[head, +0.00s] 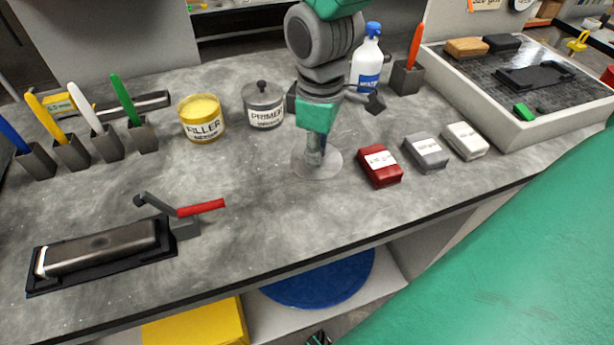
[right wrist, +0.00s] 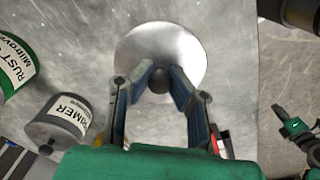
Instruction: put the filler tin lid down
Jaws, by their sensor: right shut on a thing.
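The filler tin (head: 201,119) is yellow and open at the back left of the worktop, with yellow filler showing inside. The filler tin lid (head: 318,163) is a round pale metal disc in the middle of the worktop, right of the tin; it also shows in the right wrist view (right wrist: 140,45). My right gripper (right wrist: 160,72) points down and is shut on the lid's dark knob. The lid lies level, at or just above the surface; I cannot tell if it touches. My left gripper (right wrist: 297,128) seems to show beyond the worktop's front edge, its jaws unclear.
The primer tin (head: 263,105) stands left of my right gripper. Red (head: 380,166), grey (head: 426,153) and white (head: 466,141) blocks lie to the right. A sander (head: 104,247) and red-handled clamp (head: 201,208) are at front left. The worktop in front of the lid is clear.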

